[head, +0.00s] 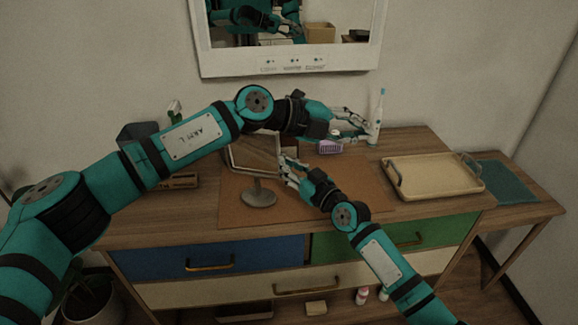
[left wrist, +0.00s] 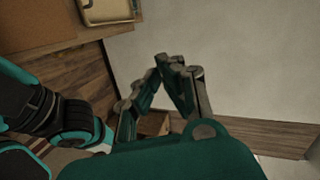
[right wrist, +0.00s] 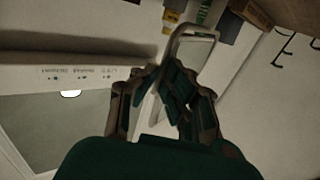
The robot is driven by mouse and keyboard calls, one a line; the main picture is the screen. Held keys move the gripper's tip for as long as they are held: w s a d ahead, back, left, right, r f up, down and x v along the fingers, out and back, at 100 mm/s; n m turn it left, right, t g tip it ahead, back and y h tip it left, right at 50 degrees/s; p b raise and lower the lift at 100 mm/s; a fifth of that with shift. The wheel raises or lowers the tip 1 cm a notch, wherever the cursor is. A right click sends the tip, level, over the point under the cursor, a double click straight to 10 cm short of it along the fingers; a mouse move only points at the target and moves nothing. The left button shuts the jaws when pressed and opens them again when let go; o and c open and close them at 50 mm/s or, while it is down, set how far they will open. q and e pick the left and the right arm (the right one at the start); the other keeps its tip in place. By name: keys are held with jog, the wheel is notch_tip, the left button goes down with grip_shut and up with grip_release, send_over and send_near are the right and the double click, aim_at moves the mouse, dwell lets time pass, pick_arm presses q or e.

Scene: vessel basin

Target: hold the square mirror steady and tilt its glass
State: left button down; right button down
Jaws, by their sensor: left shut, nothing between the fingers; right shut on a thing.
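The square mirror (head: 258,194) stands on its round grey foot on the brown mat. Its tilted glass is partly covered by my left arm in the head view. My right gripper (head: 287,166) is shut on the right edge of the mirror's frame. In the right wrist view the mirror's pale frame (right wrist: 194,29) runs between the fingers of my right gripper (right wrist: 160,88). My left gripper (head: 366,128) is shut and empty, above the back of the table near the toothbrush, apart from the mirror. The left wrist view shows its fingertips (left wrist: 170,64) close together.
A tan tray (head: 434,176) sits to the right on the table. A toothbrush (head: 378,112) stands at the back, beside a purple-white item (head: 331,147). A wall mirror (head: 290,62) hangs behind. The right part of the brown mat (head: 350,185) is bare.

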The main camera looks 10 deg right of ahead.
pick_arm(q)
jog(key=w+a+r+n+t+h, duration=0.1)
jog(key=w+a+r+n+t, duration=0.15)
jog(key=a+n+t, duration=0.45)
jog(key=w+a+r+n+t+h, duration=0.1)
jog(key=a+r+n+t+h, duration=0.15)
jog(key=n+t, duration=0.45)
jog(key=n+y, duration=1.2)
jog(key=n, duration=0.4)
send_near(251, 136)
jog(key=x, duration=0.6)
jog(key=shift+w+d+f, duration=0.1)
jog(key=shift+w, duration=0.2)
